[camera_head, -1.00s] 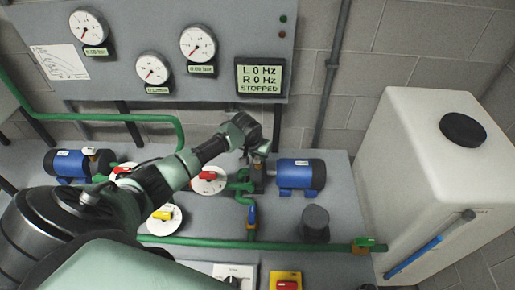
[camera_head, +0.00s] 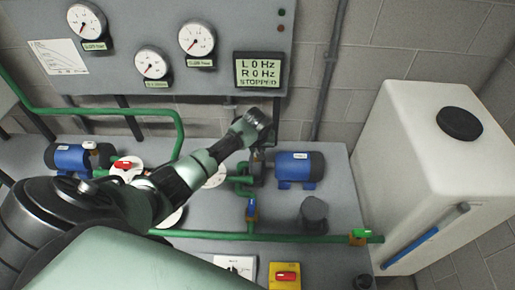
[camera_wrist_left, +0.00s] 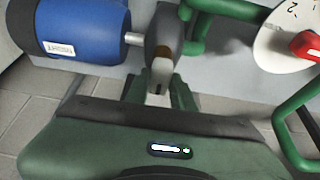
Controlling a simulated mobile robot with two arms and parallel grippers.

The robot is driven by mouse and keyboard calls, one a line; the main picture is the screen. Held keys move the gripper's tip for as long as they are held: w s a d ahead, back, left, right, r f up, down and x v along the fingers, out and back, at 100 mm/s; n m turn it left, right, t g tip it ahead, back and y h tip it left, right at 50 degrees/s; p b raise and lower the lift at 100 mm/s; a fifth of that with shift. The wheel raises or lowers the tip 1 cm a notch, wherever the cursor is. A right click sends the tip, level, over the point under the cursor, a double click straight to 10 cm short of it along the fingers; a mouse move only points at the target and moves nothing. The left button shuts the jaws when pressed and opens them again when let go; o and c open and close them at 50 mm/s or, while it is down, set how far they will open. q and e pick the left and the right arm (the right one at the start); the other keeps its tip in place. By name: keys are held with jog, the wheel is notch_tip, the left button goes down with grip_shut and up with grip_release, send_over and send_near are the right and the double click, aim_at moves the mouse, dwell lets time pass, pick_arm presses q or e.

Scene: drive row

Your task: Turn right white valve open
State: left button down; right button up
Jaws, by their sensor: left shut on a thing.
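My left gripper (camera_head: 264,146) is at the right pump in the head view, just left of its blue motor (camera_head: 299,168). In the left wrist view, its fingers (camera_wrist_left: 160,98) are shut on a small whitish handle, the right white valve (camera_wrist_left: 158,76), on top of the grey pump body (camera_wrist_left: 163,40). The blue motor (camera_wrist_left: 82,28) with a "RIGHT" label lies left of it there. In the head view my wrist hides the handle, so its angle is hard to tell. My right gripper is not in view.
A red handle (camera_wrist_left: 307,45) on a white dial and green pipes (camera_wrist_left: 290,120) lie close by. The left pump (camera_head: 72,160) has its own white handle (camera_head: 89,145). The display (camera_head: 258,70) reads L 0 Hz, R 0 Hz, STOPPED. A white tank (camera_head: 415,170) stands at right.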

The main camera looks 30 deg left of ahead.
pick_arm(q)
jog(key=c, duration=1.2)
grip_release()
jog(key=b+v, duration=0.1)
jog(key=v, duration=0.7)
jog(key=shift+b, duration=0.35)
jog(key=shift+f, duration=0.1)
